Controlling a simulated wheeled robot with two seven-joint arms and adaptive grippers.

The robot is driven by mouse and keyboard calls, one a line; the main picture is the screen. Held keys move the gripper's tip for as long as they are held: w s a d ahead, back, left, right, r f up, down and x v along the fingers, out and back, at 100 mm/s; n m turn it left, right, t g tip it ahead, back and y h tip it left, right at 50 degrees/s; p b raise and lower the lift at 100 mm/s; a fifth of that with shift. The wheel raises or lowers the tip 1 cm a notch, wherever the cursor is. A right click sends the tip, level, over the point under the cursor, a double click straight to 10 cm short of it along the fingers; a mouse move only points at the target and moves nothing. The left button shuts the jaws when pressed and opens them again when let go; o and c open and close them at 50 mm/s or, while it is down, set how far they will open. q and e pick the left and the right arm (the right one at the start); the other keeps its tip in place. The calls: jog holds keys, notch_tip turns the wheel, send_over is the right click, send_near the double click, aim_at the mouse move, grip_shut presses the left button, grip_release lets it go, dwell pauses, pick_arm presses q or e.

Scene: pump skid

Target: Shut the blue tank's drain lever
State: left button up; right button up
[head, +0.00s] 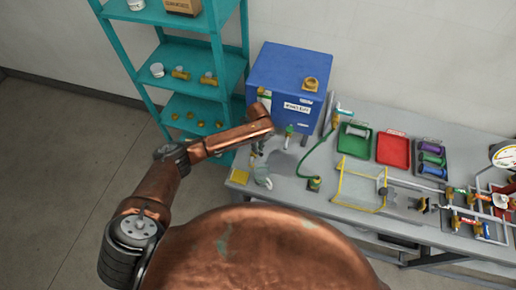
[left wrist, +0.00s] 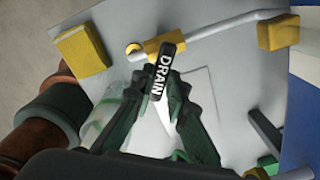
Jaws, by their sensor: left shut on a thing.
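The blue tank (head: 290,82) stands on the bench against the wall, and its blue side (left wrist: 302,125) shows at the right of the left wrist view. A pale pipe (left wrist: 225,32) runs from a brass fitting (left wrist: 278,32) to a brass valve body (left wrist: 155,45). The drain lever (left wrist: 165,72), with a black DRAIN label, points across that pipe. My left gripper (left wrist: 162,84) is shut on the lever, one dark green finger on each side. In the head view my left gripper (head: 259,146) is small and partly hidden near the tank's lower left. My right gripper is out of view.
A yellow sponge (left wrist: 82,50) and a clear glass vessel (left wrist: 97,128) are near the valve. A teal shelf (head: 205,62) stands left of the bench. A green tray (head: 354,139), a red tray (head: 392,149) and a yellow frame (head: 360,184) are to the right.

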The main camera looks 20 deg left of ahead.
pick_arm(q)
grip_shut()
jog(key=shift+d+n, duration=0.1)
jog(key=shift+n, duration=0.2)
jog(key=shift+w+d+r+n+p, duration=0.1)
jog(key=shift+w+n+p, duration=0.15)
jog(key=shift+n+p, duration=0.6)
jog(key=shift+w+d+n+p, duration=0.15)
jog(key=shift+n+p, duration=0.1)
jog(key=shift+n, duration=0.5)
jog(key=shift+w+a+n+p, duration=0.1)
jog(key=shift+w+n+p, duration=0.15)
jog(key=shift+n, duration=0.5)
jog(key=shift+w+d+n+p, duration=0.1)
jog(key=shift+n+p, duration=0.2)
jog(key=shift+n, duration=0.45)
